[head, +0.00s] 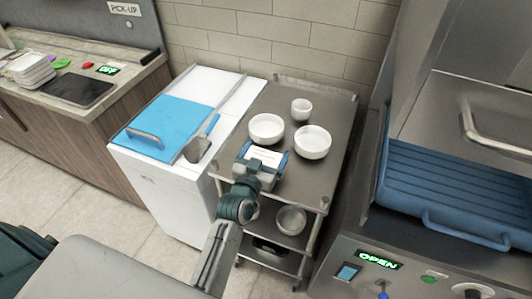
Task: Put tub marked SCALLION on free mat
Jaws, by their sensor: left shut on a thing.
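My left gripper (263,158) is over the front part of the grey metal cart top, with its blue-tipped fingers on either side of a small white thing (266,154). It is shut on this thing. Any marking on it is too small to read, so I cannot tell whether it is the SCALLION tub. I cannot tell whether it touches the cart top. No tub marked SCALLION can be made out, and I cannot pick out a free mat. My right gripper is not in view.
Two white bowls (266,129) and a smaller white cup (301,109) stand on the cart top (328,102) behind my gripper. A white chest with a blue lid (178,118) and a scoop (197,148) is left. A blue-lined steel machine (450,190) is right.

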